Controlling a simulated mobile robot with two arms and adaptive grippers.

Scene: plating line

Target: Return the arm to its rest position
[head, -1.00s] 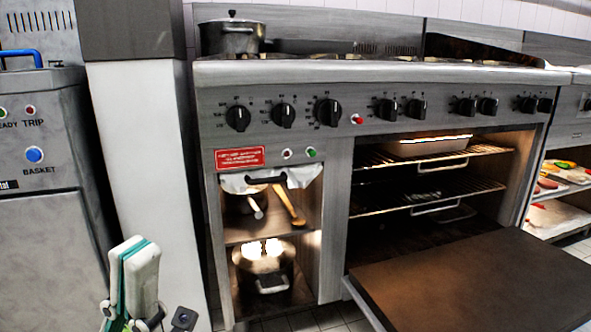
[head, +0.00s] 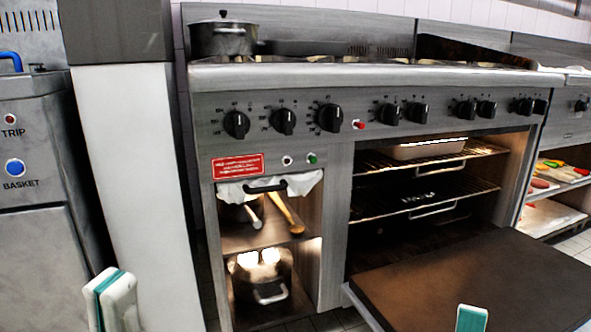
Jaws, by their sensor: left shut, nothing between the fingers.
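My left gripper (head: 115,298) shows at the bottom left in the head view, white with a teal stripe. It is shut with nothing between its fingers, in front of the white pillar and the fryer unit, touching neither as far as I can see. The rest of my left arm is below the frame. A small white and teal tip of my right gripper (head: 471,319) shows at the bottom edge, in front of the lowered oven door. Its fingers are mostly cut off, so I cannot tell whether it is open.
The range's oven door (head: 470,275) hangs open, jutting toward me. A pan (head: 430,149) sits on the upper oven rack. A pot (head: 222,38) stands on the stove top. An open cubby (head: 265,236) holds pots and a wooden spoon. A white pillar (head: 130,170) stands left of the range.

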